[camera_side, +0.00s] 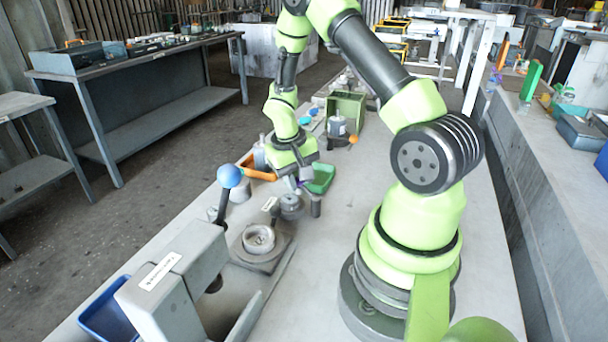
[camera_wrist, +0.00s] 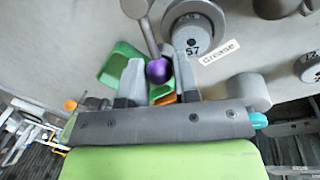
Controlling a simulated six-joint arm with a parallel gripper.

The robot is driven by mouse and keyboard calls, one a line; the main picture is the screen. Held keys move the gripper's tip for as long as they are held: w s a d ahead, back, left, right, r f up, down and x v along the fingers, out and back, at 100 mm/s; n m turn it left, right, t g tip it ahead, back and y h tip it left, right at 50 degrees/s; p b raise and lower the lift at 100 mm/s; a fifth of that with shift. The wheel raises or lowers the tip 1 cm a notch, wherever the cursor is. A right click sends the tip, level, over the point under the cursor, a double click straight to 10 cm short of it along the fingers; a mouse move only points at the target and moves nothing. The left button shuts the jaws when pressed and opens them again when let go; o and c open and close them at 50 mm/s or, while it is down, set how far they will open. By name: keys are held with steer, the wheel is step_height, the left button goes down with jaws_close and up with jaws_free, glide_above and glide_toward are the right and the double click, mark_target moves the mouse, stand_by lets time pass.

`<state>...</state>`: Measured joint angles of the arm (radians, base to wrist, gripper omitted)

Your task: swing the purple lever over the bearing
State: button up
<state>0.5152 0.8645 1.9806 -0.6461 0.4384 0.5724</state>
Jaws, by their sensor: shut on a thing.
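The purple lever has a purple ball knob (camera_wrist: 159,70) on a thin grey rod (camera_wrist: 149,35). In the wrist view the rod runs up and slightly left from the knob. My gripper (camera_wrist: 158,66) has its two fingers against either side of the knob, and it is shut on it. In the side view my gripper (camera_side: 304,180) is low over the bench and hides most of the lever. A round grey unit marked 57 (camera_wrist: 193,44), which may hold the bearing, sits right of the rod; it also shows in the side view (camera_side: 291,207). The knob is beside it, not over it.
A green tray (camera_side: 322,179) lies right beside my gripper. A Grease label (camera_wrist: 218,52) lies by the round unit. A blue-knobbed lever (camera_side: 229,177) and a ring fixture (camera_side: 277,259) stand nearer the camera. A green box (camera_side: 347,109) stands farther back.

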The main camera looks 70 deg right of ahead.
steer(key=shift+w+a+n+t+h, duration=0.15)
steer(key=shift+a+n, duration=0.3)
steer(key=shift+n, duration=0.5)
steer(key=shift+a+n+t+h, duration=0.15)
steer(key=shift+a+n, duration=0.35)
steer(key=shift+n, duration=0.5)
steer(key=shift+w+a+n+t, duration=0.15)
steer(key=shift+a+n, duration=0.3)
steer(key=shift+n, duration=0.5)
steer(key=shift+s, duration=0.1)
steer(key=o, duration=0.9)
steer(key=shift+r, duration=0.1)
steer(key=r, duration=0.3)
steer(key=a+r, duration=0.1)
steer(key=r, duration=0.2)
steer(key=a+r, duration=0.1)
steer(key=r, duration=0.2)
steer(key=shift+w+r, duration=0.2)
steer(key=shift+r, duration=0.1)
